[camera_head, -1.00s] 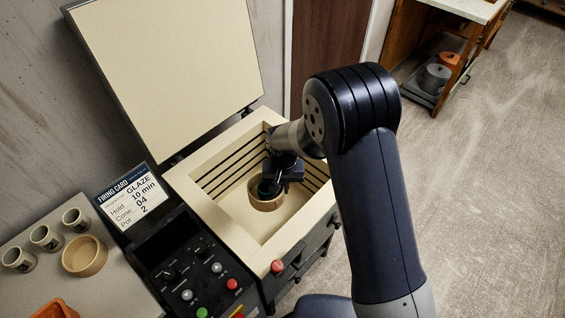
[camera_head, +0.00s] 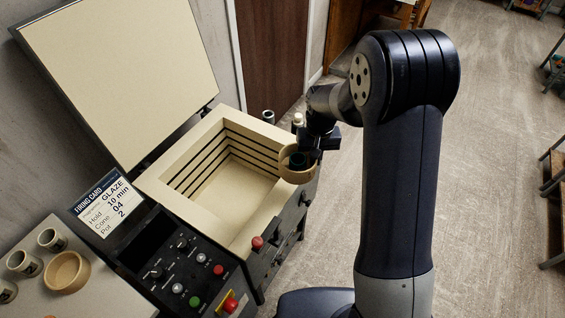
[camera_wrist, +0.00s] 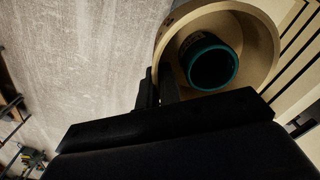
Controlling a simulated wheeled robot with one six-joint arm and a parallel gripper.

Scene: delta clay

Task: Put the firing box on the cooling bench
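The firing box (camera_head: 290,174) is a round, tan, open-topped tub. In the wrist view the firing box (camera_wrist: 262,50) holds a dark pot (camera_wrist: 212,66) with a teal rim. My gripper (camera_head: 312,150) is shut on the box's wall. It holds the box raised at the kiln's right edge in the head view. In the wrist view my fingers (camera_wrist: 158,90) pinch the rim at its lower left. I cannot pick out the cooling bench in these frames.
The kiln (camera_head: 240,190) stands open with its lid (camera_head: 120,70) up and its chamber empty. Its control panel (camera_head: 185,265) is in front. A table at left holds cups and a similar tan tub (camera_head: 67,271). Open floor (camera_head: 490,120) lies right; shelves stand at the far right edge.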

